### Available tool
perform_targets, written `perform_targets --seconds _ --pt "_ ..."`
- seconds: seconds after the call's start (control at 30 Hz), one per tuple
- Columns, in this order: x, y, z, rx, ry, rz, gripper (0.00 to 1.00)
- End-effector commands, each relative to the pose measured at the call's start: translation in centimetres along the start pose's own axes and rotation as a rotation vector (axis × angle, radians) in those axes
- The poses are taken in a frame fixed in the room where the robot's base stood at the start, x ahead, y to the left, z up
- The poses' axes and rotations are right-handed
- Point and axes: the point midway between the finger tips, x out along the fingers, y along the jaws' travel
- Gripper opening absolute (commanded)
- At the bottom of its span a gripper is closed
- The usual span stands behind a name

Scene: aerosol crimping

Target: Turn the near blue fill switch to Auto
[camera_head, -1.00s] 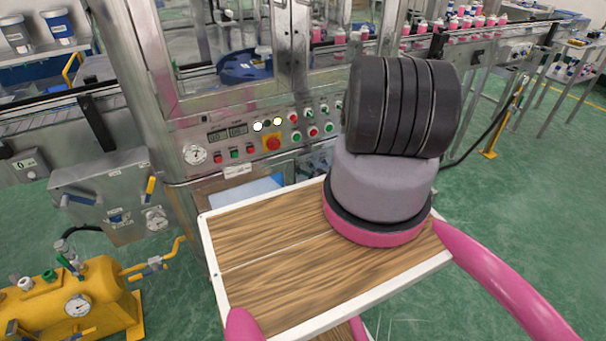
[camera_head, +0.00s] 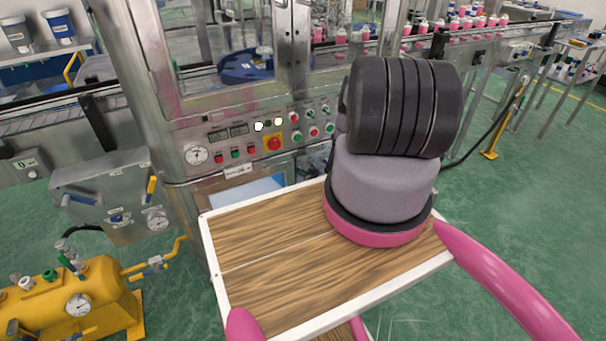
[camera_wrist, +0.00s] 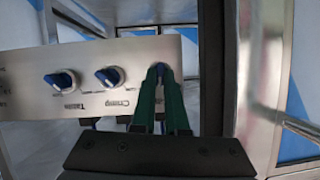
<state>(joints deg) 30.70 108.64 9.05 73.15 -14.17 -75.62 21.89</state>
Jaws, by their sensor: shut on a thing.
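In the wrist view a metal switch panel (camera_wrist: 30,105) carries a row of blue knobs, with its labels upside down. My gripper (camera_wrist: 159,84) has its green fingers close together around the rightmost blue switch (camera_wrist: 160,67), shut on it; only a little blue shows between the tips. That switch's label and pointer setting are hidden by the fingers. A middle blue switch (camera_wrist: 109,76), labelled Crimp, and a left blue switch (camera_wrist: 62,80), labelled Table, stand apart from the fingers. In the head view my gripper is hidden behind my own arm.
In the wrist view a metal post (camera_wrist: 262,80) stands right of the panel. In the head view the machine's upper control panel (camera_head: 255,146) has buttons and a red stop button (camera_head: 274,144). A yellow tank (camera_head: 80,300) stands at lower left.

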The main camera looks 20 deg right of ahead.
Motion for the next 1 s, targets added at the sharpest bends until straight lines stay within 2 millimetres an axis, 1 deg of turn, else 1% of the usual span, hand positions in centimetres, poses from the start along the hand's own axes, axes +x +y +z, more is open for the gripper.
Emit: perform_targets --seconds 0.6,0.8,1.0 --pt "0.04 -0.68 0.32 -0.539 -0.001 0.221 0.0" --pt "0.09 -0.77 0.35 -0.687 0.0 0.282 0.0" --pt "0.1 -0.8 0.45 -0.794 0.0 0.327 0.0"
